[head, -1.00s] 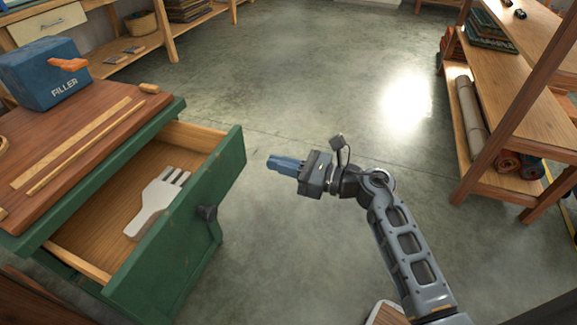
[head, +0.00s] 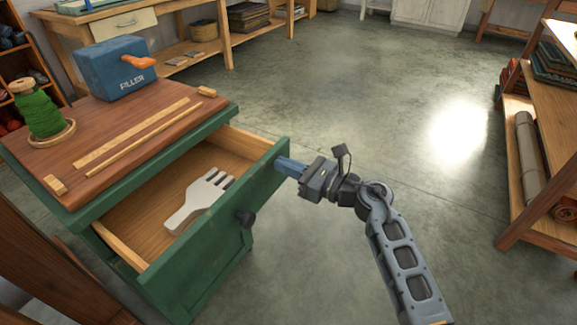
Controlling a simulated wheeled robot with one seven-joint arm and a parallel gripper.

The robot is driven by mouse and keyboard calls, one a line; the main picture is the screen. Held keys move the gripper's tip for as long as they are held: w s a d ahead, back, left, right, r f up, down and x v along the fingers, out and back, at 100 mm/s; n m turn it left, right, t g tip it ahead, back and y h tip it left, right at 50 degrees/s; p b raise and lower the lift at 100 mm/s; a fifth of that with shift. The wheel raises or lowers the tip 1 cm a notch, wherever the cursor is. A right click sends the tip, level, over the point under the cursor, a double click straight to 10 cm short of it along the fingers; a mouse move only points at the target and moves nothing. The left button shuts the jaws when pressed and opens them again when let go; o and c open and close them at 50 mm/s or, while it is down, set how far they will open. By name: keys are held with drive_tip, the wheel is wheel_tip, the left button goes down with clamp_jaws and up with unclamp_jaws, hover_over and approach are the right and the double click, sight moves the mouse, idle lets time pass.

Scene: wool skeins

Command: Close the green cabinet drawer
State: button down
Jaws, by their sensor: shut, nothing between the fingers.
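The green cabinet (head: 208,143) stands at the left with a wooden top. A pale fork-shaped comb (head: 197,203) lies inside on the wooden drawer floor. My gripper (head: 284,166) is shut and empty, with blue fingers pointing left.
On the cabinet top are a blue box marked FILLER (head: 115,70), a green yarn spool (head: 37,110) and wooden strips (head: 132,133). A wooden shelf (head: 540,150) with rolls stands at the right. The concrete floor between is clear.

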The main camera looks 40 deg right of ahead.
drive_tip(key=shift+w, duration=0.1)
drive_tip(key=b+x, duration=0.3)
drive_tip(key=x, duration=1.5)
drive_tip(key=shift+w+a, duration=0.15)
drive_tip(key=shift+w+a+r, duration=0.1)
drive_tip(key=shift+w+r, duration=0.1)
drive_tip(key=shift+w, duration=0.05)
drive_tip(key=shift+a, duration=0.1)
